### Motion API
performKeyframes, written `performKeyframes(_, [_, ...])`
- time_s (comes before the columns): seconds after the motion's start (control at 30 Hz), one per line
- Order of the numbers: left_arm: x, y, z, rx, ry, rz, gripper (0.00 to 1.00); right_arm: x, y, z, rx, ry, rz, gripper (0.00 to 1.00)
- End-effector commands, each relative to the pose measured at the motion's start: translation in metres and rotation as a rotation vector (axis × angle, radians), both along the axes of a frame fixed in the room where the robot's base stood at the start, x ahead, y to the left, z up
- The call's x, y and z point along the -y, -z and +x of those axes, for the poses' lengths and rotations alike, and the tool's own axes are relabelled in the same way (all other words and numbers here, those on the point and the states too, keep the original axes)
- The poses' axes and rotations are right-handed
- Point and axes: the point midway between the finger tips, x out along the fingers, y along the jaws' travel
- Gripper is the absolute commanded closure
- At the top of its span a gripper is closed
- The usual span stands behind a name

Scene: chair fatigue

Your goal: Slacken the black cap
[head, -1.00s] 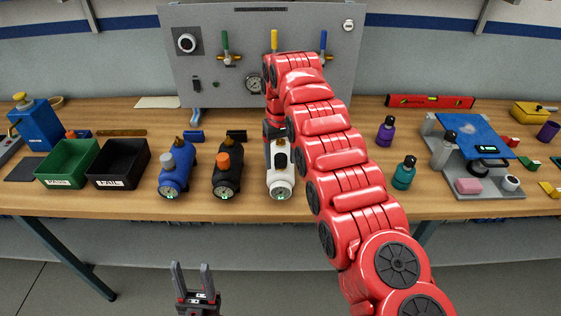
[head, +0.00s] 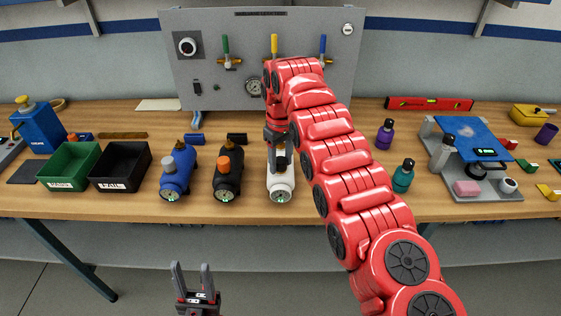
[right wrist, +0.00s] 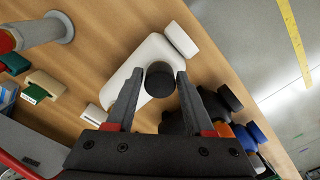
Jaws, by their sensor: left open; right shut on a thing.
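A white device (head: 281,187) with a round gauge on its near end stands at the front middle of the bench. Its black cap (right wrist: 160,75) shows in the right wrist view between my right fingers. My right gripper (head: 281,161) reaches down over the white device and is shut on the black cap; in the head view the fingers mostly hide the cap. The white body also shows in the right wrist view (right wrist: 137,70). My left gripper (head: 192,275) is open and empty, in front of the bench and below its edge.
A black device (head: 227,180) with an orange cap and a blue device (head: 176,175) with a grey cap stand left of the white one. Green (head: 69,184) and black (head: 120,186) trays are further left. A grey panel (head: 262,88) stands behind. Teal (head: 403,178) and purple bottles are right.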

Motion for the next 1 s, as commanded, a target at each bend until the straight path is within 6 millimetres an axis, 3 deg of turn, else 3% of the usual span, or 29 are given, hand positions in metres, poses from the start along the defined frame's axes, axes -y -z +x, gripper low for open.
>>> performKeyframes(0.27, [0.000, -0.001, 0.000, 0.000, 0.000, 0.000, 0.50, 0.000, -0.001, 0.001, 0.002, -0.011, 0.001, 1.00])
performKeyframes(0.67, [0.000, -0.023, 0.000, 0.000, 0.000, 0.000, 0.50, 0.000, -0.001, 0.000, 0.000, -0.332, 0.000, 1.00])
performKeyframes(1.0, [0.000, -0.023, 0.000, 0.000, 0.000, 0.000, 0.50, 0.000, 0.000, 0.000, 0.001, -0.354, 0.001, 1.00])
